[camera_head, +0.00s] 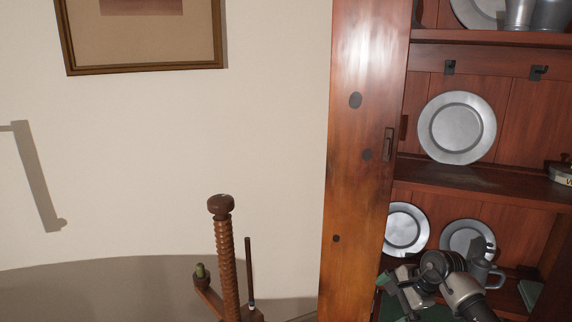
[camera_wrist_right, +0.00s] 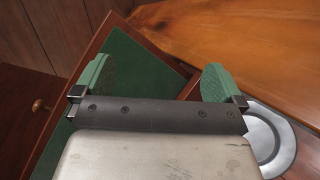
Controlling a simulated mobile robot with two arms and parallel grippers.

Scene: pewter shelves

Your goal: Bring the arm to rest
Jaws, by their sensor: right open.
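My right arm comes in at the lower right of the head view, in front of the lower shelves. Its gripper (camera_head: 393,288) has green finger pads and is near the cabinet's lower left edge. In the right wrist view the two green pads of the gripper (camera_wrist_right: 157,82) stand wide apart with nothing between them. A green-topped wooden surface (camera_wrist_right: 125,70) and a pewter plate (camera_wrist_right: 270,138) lie beyond the pads. My left gripper is not in view.
The reddish wooden cabinet (camera_head: 360,130) holds an upright pewter plate (camera_head: 457,127). Lower plates (camera_head: 406,228) (camera_head: 467,238) and a mug (camera_head: 484,272) stand close to my right arm. A wooden screw post (camera_head: 225,262) stands left of the cabinet.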

